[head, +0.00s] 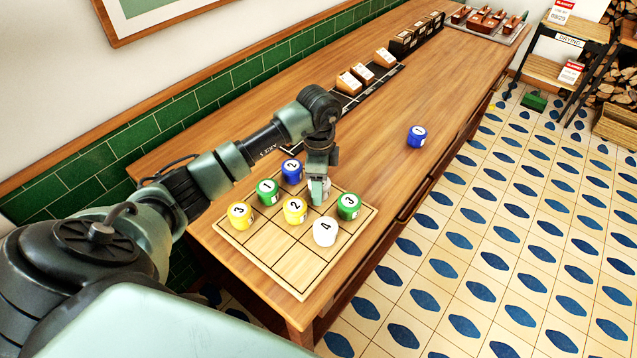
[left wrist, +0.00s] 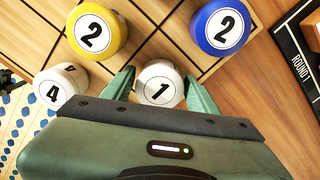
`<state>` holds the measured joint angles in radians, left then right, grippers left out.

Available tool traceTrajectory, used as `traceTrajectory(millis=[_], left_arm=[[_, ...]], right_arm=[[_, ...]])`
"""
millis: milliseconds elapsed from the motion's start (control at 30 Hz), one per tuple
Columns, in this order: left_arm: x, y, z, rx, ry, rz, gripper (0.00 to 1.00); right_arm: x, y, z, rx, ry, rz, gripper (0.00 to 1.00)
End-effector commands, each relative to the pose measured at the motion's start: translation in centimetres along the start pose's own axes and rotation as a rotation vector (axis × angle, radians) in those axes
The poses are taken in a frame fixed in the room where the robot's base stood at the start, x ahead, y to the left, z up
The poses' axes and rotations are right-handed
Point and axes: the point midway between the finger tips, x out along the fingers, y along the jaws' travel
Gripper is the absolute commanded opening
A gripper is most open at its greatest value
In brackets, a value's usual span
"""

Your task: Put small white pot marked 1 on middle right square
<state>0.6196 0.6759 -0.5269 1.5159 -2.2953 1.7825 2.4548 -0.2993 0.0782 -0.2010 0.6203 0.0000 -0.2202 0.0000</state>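The small white pot marked 1 (left wrist: 160,83) is between the two fingers of my left gripper (left wrist: 161,76) in the left wrist view. The fingers are close to its sides; I cannot tell whether they press on it. In the head view my left gripper (head: 319,184) points down over the far part of the gridded wooden board (head: 304,282) and partly hides this pot. I cannot tell whether the pot rests on the board. The board has bare squares along its near side. My right gripper is not in view.
Near the gripper stand a blue pot 2 (head: 291,171), green pot 1 (head: 267,192), yellow pot 2 (head: 294,211), green pot 3 (head: 348,206) and white pot 4 (head: 325,232). Yellow pot 3 (head: 239,215) is at the left. A blue pot (head: 417,136) stands off the board.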

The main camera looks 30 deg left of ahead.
Motion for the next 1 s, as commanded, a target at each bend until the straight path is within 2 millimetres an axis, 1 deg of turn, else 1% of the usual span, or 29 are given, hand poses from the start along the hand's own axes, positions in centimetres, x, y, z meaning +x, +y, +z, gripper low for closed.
traceTrajectory(millis=[300, 400, 467, 567, 800, 900, 1000], left_arm=[[-0.1, 0.0, 0.0, 0.0, 0.0, 0.0, 0.71], [-0.5, 0.0, 0.0, 0.0, 0.0, -0.001, 0.71], [-1.0, -0.1, 0.0, 0.0, 0.001, -0.003, 0.71], [-2.6, -0.1, 0.0, 0.001, 0.001, -0.005, 0.71], [-7.8, -0.1, 0.0, 0.0, 0.003, -0.006, 0.71], [-9.9, -0.1, 0.0, 0.0, 0.0, -0.006, 0.71], [-11.4, -0.1, 0.1, 0.0, -0.001, -0.005, 0.71]], right_arm=[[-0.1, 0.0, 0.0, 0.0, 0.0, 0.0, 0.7], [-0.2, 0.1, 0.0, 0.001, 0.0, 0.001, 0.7], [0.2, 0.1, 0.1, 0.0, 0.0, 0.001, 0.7], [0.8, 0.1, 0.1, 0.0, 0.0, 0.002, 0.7], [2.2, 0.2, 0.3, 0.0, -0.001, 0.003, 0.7], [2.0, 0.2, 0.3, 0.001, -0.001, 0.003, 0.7], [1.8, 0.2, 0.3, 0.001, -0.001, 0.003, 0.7]])
